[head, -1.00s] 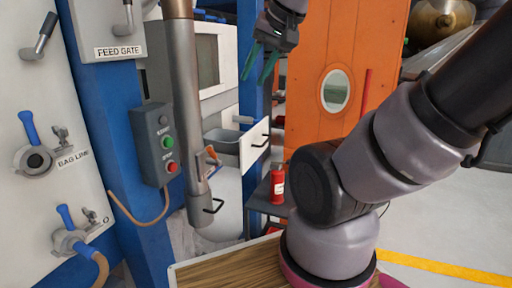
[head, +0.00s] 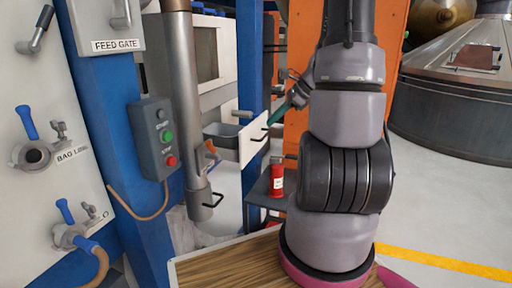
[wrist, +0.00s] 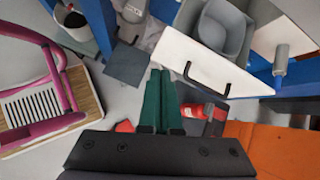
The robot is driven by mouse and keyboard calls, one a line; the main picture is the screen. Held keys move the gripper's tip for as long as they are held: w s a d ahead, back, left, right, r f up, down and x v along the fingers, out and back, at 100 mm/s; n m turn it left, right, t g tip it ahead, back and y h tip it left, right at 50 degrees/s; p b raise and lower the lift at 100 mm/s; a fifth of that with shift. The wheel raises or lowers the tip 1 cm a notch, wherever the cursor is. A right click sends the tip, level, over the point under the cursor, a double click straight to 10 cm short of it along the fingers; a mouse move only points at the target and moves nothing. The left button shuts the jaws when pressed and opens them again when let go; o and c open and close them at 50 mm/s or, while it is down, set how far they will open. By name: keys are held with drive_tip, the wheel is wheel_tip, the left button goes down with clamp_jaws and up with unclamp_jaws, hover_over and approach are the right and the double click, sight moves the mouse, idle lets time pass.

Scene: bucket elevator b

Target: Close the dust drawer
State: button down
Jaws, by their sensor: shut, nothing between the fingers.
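The dust drawer stands pulled out, with its grey bin (head: 221,133) showing behind a white front panel (head: 252,142). In the wrist view the white front (wrist: 190,52) has a black bar handle (wrist: 207,82), and the grey bin (wrist: 226,28) is open at the top. My gripper (head: 274,117) has green fingers and is in front of the drawer's outer face. In the wrist view the fingers (wrist: 158,80) are together, empty, and lie just left of the handle. I cannot tell whether they touch the panel.
A red extinguisher-like can (head: 277,180) stands on a dark shelf below the drawer. Blue posts (head: 250,65) flank it, and an orange door (head: 297,125) is behind my arm. A grey pipe (head: 189,100) hangs at left. Open floor (head: 440,210) lies at right.

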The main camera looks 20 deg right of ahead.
sight(206, 137)
drive_tip(key=d+f+m+t, duration=0.1)
drive_tip(key=d+f+m, duration=0.3)
drive_tip(key=d+f, duration=0.15)
drive_tip(key=shift+w+a+r+x, duration=0.15)
drive_tip(key=shift+w+r+x, duration=0.2)
drive_tip(key=shift+x, duration=1.95)
drive_tip(key=shift+w+a+r+x, duration=0.25)
drive_tip(key=shift+r+x, duration=0.1)
drive_tip(key=shift+x, duration=1.9)
drive_tip(key=shift+w+a+r+x, duration=0.1)
drive_tip(key=shift+w+r+x, duration=0.2)
drive_tip(key=shift+x, duration=2)
drive_tip(key=w+a, duration=1.5)
drive_tip(key=shift+w+a, duration=0.3)
drive_tip(key=shift+w+a+r, duration=0.1)
drive_tip(key=shift+w+a, duration=0.1)
drive_tip(key=shift+a, duration=0.15)
